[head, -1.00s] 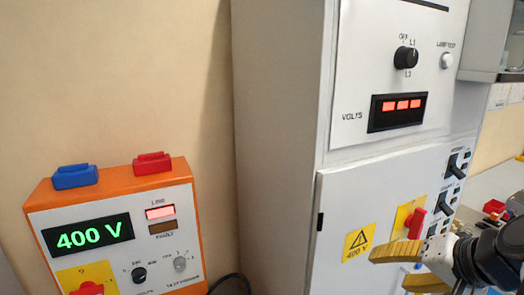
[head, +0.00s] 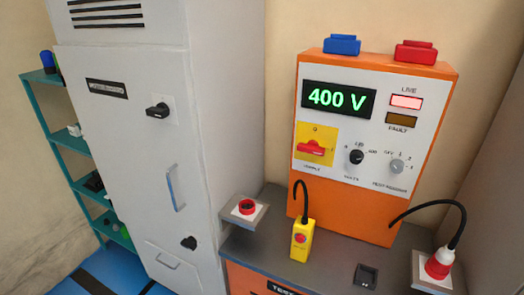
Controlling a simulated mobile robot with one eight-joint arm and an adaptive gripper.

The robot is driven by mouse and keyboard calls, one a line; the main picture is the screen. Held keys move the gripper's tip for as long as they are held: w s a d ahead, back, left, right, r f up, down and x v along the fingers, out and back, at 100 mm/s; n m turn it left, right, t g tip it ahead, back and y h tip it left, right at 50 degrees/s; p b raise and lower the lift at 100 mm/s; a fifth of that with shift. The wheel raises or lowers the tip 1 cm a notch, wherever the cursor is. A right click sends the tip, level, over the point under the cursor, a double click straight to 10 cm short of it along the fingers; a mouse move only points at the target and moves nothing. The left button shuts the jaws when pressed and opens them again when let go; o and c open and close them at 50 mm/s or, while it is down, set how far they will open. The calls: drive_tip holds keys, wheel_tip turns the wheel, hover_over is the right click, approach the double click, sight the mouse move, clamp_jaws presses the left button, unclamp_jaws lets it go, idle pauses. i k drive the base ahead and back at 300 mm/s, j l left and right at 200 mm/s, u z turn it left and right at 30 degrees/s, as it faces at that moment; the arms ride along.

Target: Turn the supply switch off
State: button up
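A red rotary switch (head: 311,148) sits on a yellow plate at the lower left of the orange test unit (head: 438,150) in the head view. Its handle lies roughly horizontal, with a 0 mark above it; the label below is too small to read surely. The unit's display (head: 339,99) shows 400 V in green. The LIVE lamp (head: 406,102) is lit pale red, and the FAULT lamp (head: 401,120) is dull brown. My gripper is not in view.
The unit stands on a dark bench (head: 325,268). A yellow handheld device (head: 302,240) with a black cable stands in front of it. A red plug (head: 439,263) is at right, a red button box (head: 246,208) at left. A grey cabinet (head: 130,130) stands further left.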

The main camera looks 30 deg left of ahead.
sight(312, 146)
drive_tip(key=u, duration=1)
drive_tip(key=i+l+z, duration=0.25)
drive_tip(key=z, duration=0.15)
drive_tip(key=i+l+z, duration=0.1)
drive_tip(key=i+z, duration=0.25)
